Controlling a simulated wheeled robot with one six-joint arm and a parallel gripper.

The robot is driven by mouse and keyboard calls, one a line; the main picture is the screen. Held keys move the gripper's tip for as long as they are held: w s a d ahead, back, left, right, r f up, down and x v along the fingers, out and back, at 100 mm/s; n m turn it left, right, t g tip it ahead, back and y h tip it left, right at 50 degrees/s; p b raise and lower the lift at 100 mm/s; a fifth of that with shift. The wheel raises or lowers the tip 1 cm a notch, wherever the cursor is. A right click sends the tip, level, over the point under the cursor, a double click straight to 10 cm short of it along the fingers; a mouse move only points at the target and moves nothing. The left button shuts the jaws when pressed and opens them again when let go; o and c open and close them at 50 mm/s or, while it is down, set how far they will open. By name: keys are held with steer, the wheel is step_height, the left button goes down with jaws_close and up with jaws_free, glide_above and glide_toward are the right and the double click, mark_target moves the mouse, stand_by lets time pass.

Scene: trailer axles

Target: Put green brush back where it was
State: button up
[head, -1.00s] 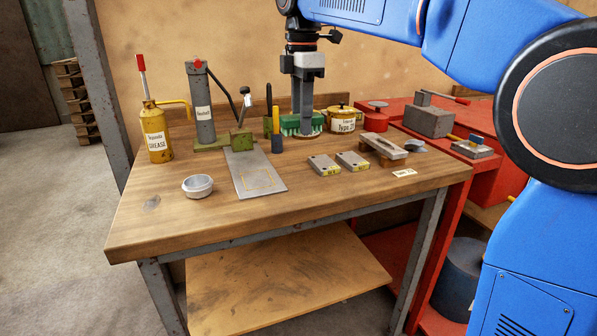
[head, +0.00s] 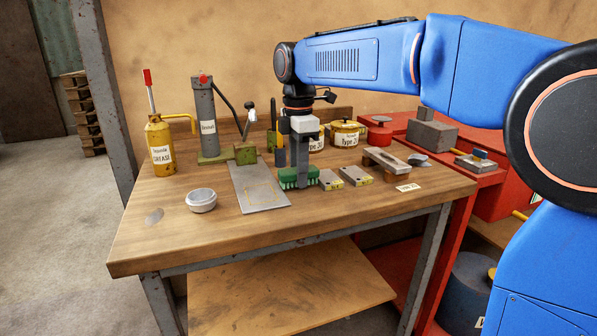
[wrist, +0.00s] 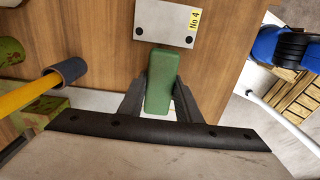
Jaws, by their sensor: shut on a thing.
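The green brush (head: 286,176) is held in my gripper (head: 300,170), low over the middle of the wooden bench with its bristles down. It is right of the flat grey plate (head: 258,190) and just left of the small metal blocks. I cannot tell whether the bristles touch the bench. In the wrist view the green brush (wrist: 160,92) sits between the two dark fingers of my gripper (wrist: 163,75), which are shut on it. A block marked No 4 (wrist: 165,20) lies just beyond it.
Two small metal blocks (head: 331,180) (head: 356,176) lie close right. A tin marked Type 3 (head: 316,146) and another tin (head: 345,136) stand behind. The front bench area (head: 330,210) is clear.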

steer(key=shift+f, duration=0.2)
steer(key=o, duration=1)
steer(key=shift+f, duration=0.1)
step_height(320, 180, up, 13)
steer(key=s+d+f+m+t, duration=0.1)
steer(key=s+d+f+m, duration=0.4)
steer(key=d, duration=0.3)
steer(key=s+d+f+m+t, duration=0.2)
steer(key=s+d+f+m, duration=0.5)
steer(key=s+f, duration=0.5)
steer(key=s+d+f+m+t, duration=0.1)
steer(key=s+d+f+m, duration=0.7)
steer(key=s+f, duration=0.3)
steer(key=shift+s+d+f+m+t, duration=0.3)
steer(key=shift+s+f+m+t, duration=0.1)
steer(key=shift+f+m, duration=0.15)
